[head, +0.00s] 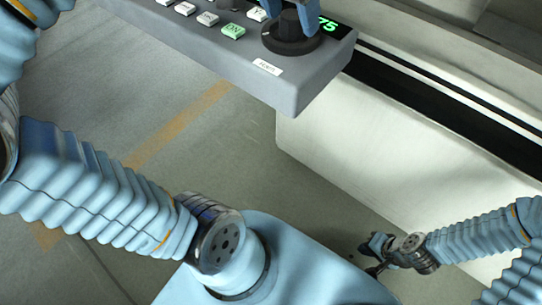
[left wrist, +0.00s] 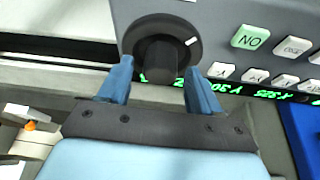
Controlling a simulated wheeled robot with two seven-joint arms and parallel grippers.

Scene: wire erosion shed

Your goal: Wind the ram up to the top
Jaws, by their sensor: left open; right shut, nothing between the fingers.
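A black round knob (head: 290,34) sits near the right end of a grey control panel (head: 215,55). In the left wrist view the knob (left wrist: 160,42) has a white mark on its dial, pointing to the upper right. My left gripper (head: 286,8) is open at the knob. In the left wrist view its blue fingers (left wrist: 160,72) stand on either side of the knob's grip; I cannot tell whether they touch it. My right gripper (head: 374,255) is shut and empty, low beside the pale machine body. I cannot make out the ram in either view.
Beside the knob are a green ON button (left wrist: 250,37), several white keys (left wrist: 292,46) and a green lit display (head: 328,25). A pale machine body (head: 380,150) with a dark slot runs along the right. Grey floor with an orange line (head: 180,125) lies left of it.

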